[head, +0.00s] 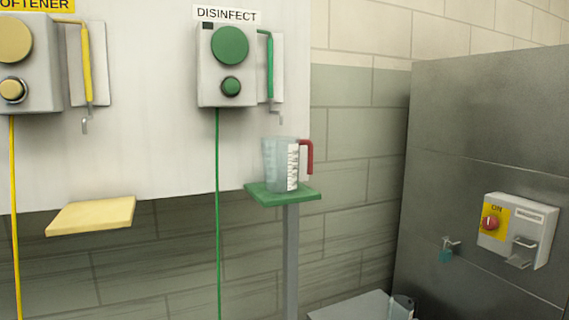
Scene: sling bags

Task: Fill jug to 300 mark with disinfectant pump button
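A clear measuring jug (278,165) with a red handle and a printed white scale stands upright on a small green shelf (262,197). I cannot make out any liquid in it or read its marks. Above it on the wall is the grey disinfectant pump box (208,72), labelled DISINFECT, with a large green disc (230,45) and a smaller round green button (231,86) below. A green pipe (270,65) ends in a metal spout (277,116) above the jug. Neither of my grippers shows in the head view.
A softener pump (38,75) with yellow parts is on the left, over an empty yellow shelf (92,215). A grey panel at right carries an ON switch box (515,230) and a small padlock (446,254). A grey surface (350,308) shows at the bottom.

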